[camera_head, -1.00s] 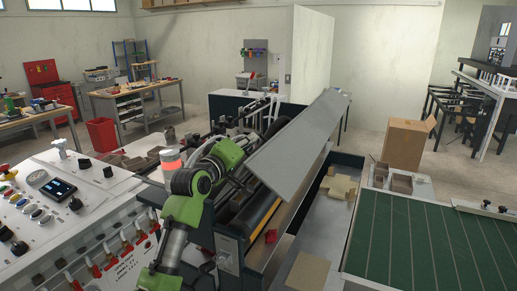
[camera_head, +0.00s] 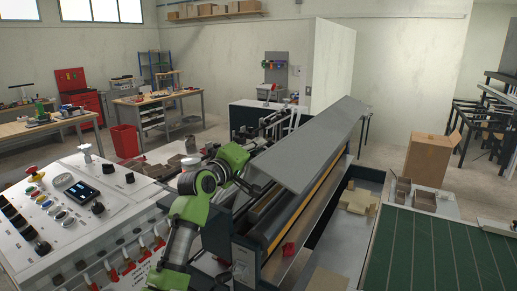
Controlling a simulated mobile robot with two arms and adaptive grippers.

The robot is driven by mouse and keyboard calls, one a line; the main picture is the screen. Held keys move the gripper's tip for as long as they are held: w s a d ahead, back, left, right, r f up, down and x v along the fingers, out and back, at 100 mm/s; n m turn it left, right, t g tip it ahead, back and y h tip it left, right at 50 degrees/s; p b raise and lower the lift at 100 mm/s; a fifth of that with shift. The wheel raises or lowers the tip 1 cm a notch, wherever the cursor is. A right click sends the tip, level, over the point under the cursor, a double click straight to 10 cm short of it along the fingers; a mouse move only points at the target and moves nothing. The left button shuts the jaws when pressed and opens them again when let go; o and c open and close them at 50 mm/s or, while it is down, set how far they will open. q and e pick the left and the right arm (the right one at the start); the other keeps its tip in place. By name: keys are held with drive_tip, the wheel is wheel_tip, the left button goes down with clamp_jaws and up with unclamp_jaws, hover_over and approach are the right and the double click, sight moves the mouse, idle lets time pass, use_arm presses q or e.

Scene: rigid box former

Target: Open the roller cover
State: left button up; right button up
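The roller cover (camera_head: 305,150) is a long grey panel on the machine in the middle of the view. It is tilted, with its near right edge standing out over the machine's front opening. Below it show a dark roller with a yellow strip (camera_head: 290,215) and a red piece (camera_head: 289,249). My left arm, green and grey, reaches in from below left. My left gripper (camera_head: 249,187) is at the cover's near left end, small and dark against the machine. I cannot tell whether its fingers touch the cover or are open. My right gripper is not in view.
A white control panel (camera_head: 65,205) with buttons and a screen stands at left. A grey tray (camera_head: 340,245) with cardboard pieces and a green-topped conveyor (camera_head: 430,255) lie at right. A cardboard box (camera_head: 430,158) stands on the floor behind. Workbenches are at the back left.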

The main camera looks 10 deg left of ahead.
use_arm(q)
drive_tip(key=shift+o, duration=1.3)
drive_tip(key=shift+a, duration=0.15)
drive_tip(key=shift+s+a, duration=0.15)
drive_tip(key=shift+s, duration=0.4)
drive_tip(key=v, duration=1)
drive_tip(key=shift+s+a, duration=0.3)
